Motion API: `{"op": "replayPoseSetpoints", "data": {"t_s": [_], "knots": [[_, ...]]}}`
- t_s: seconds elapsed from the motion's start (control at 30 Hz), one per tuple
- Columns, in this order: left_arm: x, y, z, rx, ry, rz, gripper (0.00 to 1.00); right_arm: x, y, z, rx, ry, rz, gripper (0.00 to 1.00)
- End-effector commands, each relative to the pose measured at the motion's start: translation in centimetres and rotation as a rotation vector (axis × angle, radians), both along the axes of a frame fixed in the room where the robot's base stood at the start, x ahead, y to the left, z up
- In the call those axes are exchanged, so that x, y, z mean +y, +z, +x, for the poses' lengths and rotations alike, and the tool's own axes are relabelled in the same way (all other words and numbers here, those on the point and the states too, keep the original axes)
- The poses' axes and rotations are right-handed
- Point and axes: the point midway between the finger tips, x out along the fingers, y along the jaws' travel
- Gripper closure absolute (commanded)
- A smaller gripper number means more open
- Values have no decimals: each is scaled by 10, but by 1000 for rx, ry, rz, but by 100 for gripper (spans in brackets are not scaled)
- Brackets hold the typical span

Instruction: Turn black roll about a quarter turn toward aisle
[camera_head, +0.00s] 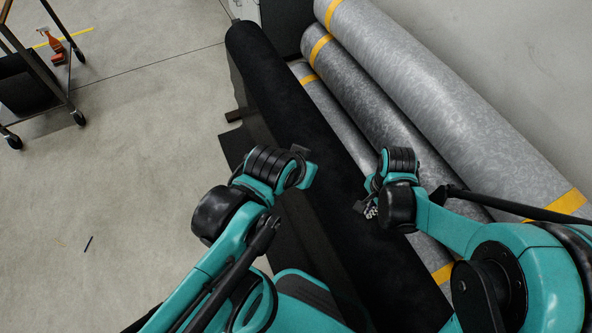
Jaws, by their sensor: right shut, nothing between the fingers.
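The black roll (290,98) is a long dark cylinder running from the top middle down toward the bottom right. Its lower part passes between my arms. My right gripper (368,210) is small in view, at the right side of the black roll. It is shut and holds nothing; whether it touches the roll is unclear. My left gripper (305,170) is over the left part of the roll, mostly hidden by its own wrist, so its fingers do not show clearly.
Grey rolls with yellow bands (400,80) lie along the wall on the right, beside the black roll. A wheeled cart (68,85) stands at the top left with an orange spray bottle (52,46) near it. The concrete floor (110,190) on the left is mostly clear.

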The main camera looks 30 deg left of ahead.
Motion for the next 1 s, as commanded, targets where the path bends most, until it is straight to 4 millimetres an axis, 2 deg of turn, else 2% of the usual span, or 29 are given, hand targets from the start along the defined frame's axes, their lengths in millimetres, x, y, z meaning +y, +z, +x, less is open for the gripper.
{"op": "replayPoseSetpoints", "data": {"t_s": [0.53,1.0], "knots": [[0,-11,0,0,0,0,100,0,-12,0,0,0,0,100],[0,-9,0,0,0,0,100,7,-9,-10,0,1,0,100]]}}
